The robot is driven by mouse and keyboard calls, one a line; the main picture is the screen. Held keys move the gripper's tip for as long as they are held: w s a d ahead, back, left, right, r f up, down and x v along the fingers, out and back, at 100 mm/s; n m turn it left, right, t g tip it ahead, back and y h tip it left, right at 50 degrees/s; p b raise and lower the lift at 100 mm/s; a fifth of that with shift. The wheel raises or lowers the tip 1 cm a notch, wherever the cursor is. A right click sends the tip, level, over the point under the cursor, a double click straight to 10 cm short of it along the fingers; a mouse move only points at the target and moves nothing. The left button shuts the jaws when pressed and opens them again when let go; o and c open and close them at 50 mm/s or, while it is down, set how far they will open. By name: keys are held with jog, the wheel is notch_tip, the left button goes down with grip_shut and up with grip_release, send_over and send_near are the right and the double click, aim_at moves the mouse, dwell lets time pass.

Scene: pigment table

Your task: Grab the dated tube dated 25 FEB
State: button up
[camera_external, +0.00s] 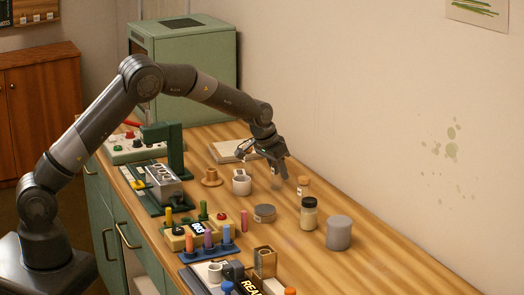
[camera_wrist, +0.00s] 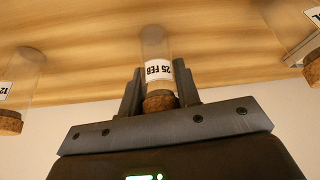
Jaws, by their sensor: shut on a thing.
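The clear tube (camera_wrist: 155,50) with a cork stopper and a white label reading 25 FEB is between the fingers of my gripper (camera_wrist: 160,92) in the wrist view. The fingers are shut on it near the cork end, and the label shows upside down. The held tube is small and mostly hidden there. Whether it is clear of the table, I cannot tell.
Two other corked tubes flank it in the wrist view, one left (camera_wrist: 20,85) with a cut-off label and one right (camera_wrist: 312,70). The right tabletop is clear.

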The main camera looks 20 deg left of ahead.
jog(key=shift+c, duration=1.3)
jog(key=shift+r, duration=0.1)
